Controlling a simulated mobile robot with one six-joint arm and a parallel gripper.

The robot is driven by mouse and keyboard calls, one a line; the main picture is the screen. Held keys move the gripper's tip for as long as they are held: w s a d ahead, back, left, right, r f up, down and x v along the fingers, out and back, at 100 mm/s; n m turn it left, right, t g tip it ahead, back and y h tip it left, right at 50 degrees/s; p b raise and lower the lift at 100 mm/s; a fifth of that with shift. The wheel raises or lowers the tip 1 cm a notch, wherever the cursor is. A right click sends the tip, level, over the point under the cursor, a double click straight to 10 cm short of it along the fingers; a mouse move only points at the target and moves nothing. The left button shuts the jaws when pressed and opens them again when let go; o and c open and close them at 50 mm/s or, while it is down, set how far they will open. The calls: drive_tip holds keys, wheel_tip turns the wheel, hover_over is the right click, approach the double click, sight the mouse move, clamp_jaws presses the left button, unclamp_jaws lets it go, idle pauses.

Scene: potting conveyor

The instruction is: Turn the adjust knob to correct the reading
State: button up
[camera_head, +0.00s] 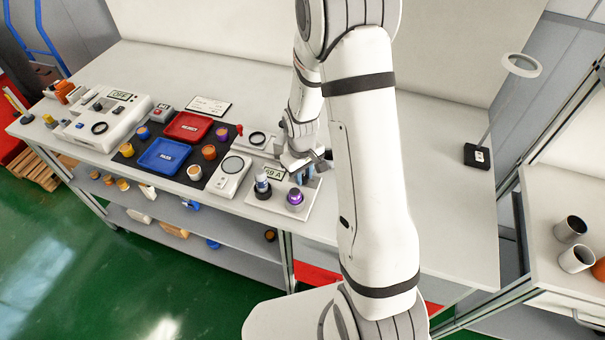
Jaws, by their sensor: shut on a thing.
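A small white panel (268,205) lies near the front edge of the bench. It bears a display (273,173), partly covered by my gripper; the part I can read looks like "59 A". My gripper (303,174) points down at the back right of this panel, just right of the display. It is shut on what seems to be the adjust knob, which the fingers hide almost fully.
Left of the panel are a white scale-like device (231,175), a blue tray (164,156), a red tray (188,127) and a larger white instrument (100,117). A magnifier stand (477,156) is at the right. The bench between my arm and that stand is clear.

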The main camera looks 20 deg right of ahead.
clamp_jaws()
drive_tip(key=m+b, duration=0.2)
drive_tip(key=shift+f+b, duration=0.15)
drive_tip(key=shift+b, duration=0.15)
drive_tip(key=shift+m+b, duration=1)
drive_tip(key=shift+m, duration=0.8)
drive_tip(key=o, duration=0.7)
unclamp_jaws()
drive_tip(key=shift+r, duration=0.2)
